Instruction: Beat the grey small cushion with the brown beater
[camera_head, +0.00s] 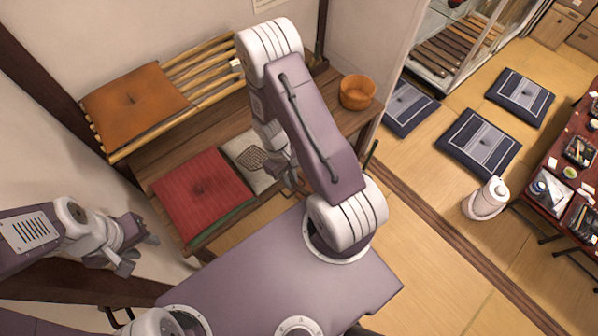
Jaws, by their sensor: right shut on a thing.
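The grey small cushion (234,147) lies on the wooden bench, right of a red cushion, and my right arm hides part of it. The brown beater (249,158) has a lattice head that shows over the grey cushion. I cannot tell whether the head touches it. My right gripper (290,178) is shut on the beater's handle, close to the cushion's front right side, and is partly hidden by my arm. My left gripper (139,256) is open and empty, in front of the bench at the lower left.
The red cushion (203,195) lies on a green one (222,228) on the bench (213,117). An orange cushion (135,100) rests on a slatted rack. A wooden bucket (357,92) stands at the bench's right end. Blue floor cushions (478,142) and a set low table are farther right.

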